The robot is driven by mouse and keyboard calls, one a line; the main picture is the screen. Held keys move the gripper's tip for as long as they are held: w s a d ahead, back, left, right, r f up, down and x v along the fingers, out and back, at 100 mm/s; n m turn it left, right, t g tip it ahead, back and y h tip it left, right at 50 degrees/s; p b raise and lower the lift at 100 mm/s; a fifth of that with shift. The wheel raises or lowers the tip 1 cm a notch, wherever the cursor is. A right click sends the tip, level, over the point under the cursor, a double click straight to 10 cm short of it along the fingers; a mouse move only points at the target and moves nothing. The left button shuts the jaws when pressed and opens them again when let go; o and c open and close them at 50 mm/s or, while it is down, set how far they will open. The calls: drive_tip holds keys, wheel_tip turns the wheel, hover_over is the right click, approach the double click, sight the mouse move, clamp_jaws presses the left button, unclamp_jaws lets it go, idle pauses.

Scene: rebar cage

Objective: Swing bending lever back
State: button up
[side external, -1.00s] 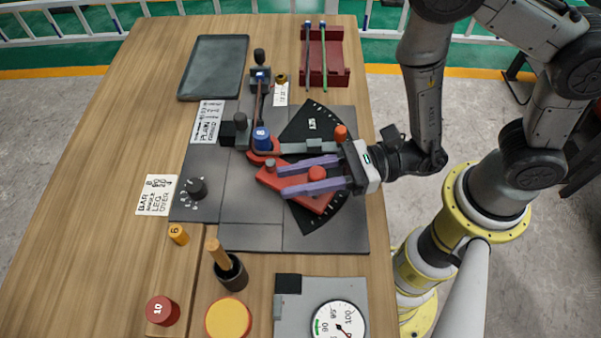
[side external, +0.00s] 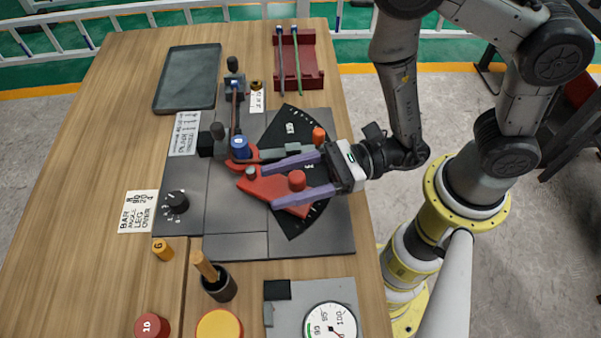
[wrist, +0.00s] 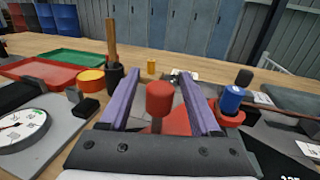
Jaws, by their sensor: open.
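The red bending lever (side external: 272,188) lies across the dark fan-shaped angle plate (side external: 290,128), pointing to the lower right in the side view. Its upright red knob (side external: 297,181) stands near its outer end. My gripper (side external: 270,183) is open, with one purple finger on each side of the knob and visible gaps between. In the wrist view the knob (wrist: 160,98) stands between the fingers (wrist: 157,88). A blue cylinder (side external: 240,146) stands at the lever's inner end, beside a thin brown bar (side external: 235,110). Finger height above the lever is unclear.
An orange knob (side external: 319,134) stands near the upper finger. A black dial (side external: 176,202) is on the bender plate's left. A black cup with a wooden handle (side external: 219,283) and a round gauge (side external: 330,322) are in front. A red rack (side external: 310,72) holds rods behind.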

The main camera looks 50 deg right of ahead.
drive_tip(key=v, duration=0.5)
drive_tip(key=shift+d, duration=0.15)
drive_tip(key=shift+s+d, duration=0.4)
drive_tip(key=shift+d, duration=0.1)
